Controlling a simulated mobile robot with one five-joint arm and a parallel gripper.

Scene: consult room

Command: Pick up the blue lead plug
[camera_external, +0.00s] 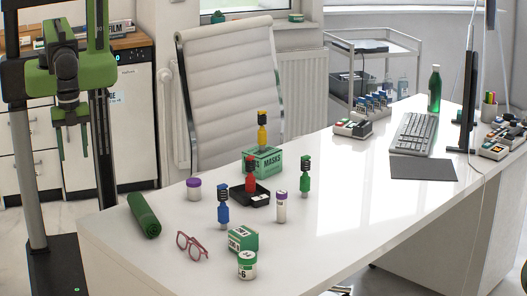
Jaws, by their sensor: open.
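The blue lead plug (223,208) stands upright on the white desk (330,225), with its dark top up. It is between the red glasses and the black tray. Similar plugs are near it: a red one (250,178) at the black tray, a yellow one (262,132) on the green masks box, and a green one (305,178) to the right. My gripper (71,143) is open and empty, pointing down at the upper left, well apart from the blue plug and higher than the desk top.
A green roll (144,215), red glasses (191,246), a purple-lidded jar (194,189), a black tray (258,198), a purple-capped tube (281,208), a green-white box (243,239) and a round tub (247,265) surround the plug. The masks box (262,161) stands behind. The desk's middle right is clear.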

